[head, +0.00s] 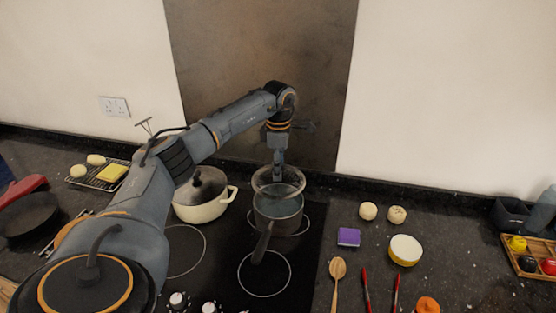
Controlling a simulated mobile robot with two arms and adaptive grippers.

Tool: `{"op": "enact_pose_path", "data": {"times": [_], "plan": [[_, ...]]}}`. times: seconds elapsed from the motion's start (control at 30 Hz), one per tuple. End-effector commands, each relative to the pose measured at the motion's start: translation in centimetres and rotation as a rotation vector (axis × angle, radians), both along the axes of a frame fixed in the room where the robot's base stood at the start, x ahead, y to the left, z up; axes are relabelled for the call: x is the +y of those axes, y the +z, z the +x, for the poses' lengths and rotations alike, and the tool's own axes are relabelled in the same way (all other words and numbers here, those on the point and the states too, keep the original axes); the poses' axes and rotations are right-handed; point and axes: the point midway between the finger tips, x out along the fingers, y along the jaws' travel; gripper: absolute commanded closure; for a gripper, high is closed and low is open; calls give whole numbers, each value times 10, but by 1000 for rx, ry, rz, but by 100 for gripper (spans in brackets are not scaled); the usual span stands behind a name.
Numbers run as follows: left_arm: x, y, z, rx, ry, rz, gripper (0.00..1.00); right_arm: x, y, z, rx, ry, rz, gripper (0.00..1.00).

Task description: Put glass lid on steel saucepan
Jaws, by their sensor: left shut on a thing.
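My left gripper (279,172) reaches in from the left over the hob and points down. It is shut on the glass lid (266,187), at the lid's middle. The glass lid is a clear round disc with a pale rim, just above the steel saucepan (277,222). It looks slightly left of the pan's centre, and I cannot tell whether its rim touches the pan. The saucepan stands on a rear hob ring with its dark handle pointing to the front. The lid's knob is hidden by the fingers. My right gripper is not in view.
A cream pot (203,205) with a dark lid stands close left of the saucepan. A purple sponge (348,237), a wooden spoon (338,270) and a white-topped yellow tub (405,250) lie right of the hob (218,260). A dark frying pan (28,215) is far left.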

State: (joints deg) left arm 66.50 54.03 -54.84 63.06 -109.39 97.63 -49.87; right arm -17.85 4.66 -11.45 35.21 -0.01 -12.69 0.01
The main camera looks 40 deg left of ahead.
Motion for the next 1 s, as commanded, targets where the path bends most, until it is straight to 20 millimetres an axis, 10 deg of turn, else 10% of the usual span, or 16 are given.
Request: {"op": "enact_pose_path", "data": {"times": [1.0], "plan": [[2, -66, 0, -2, 14, -1, 100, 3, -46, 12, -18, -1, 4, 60]]}}
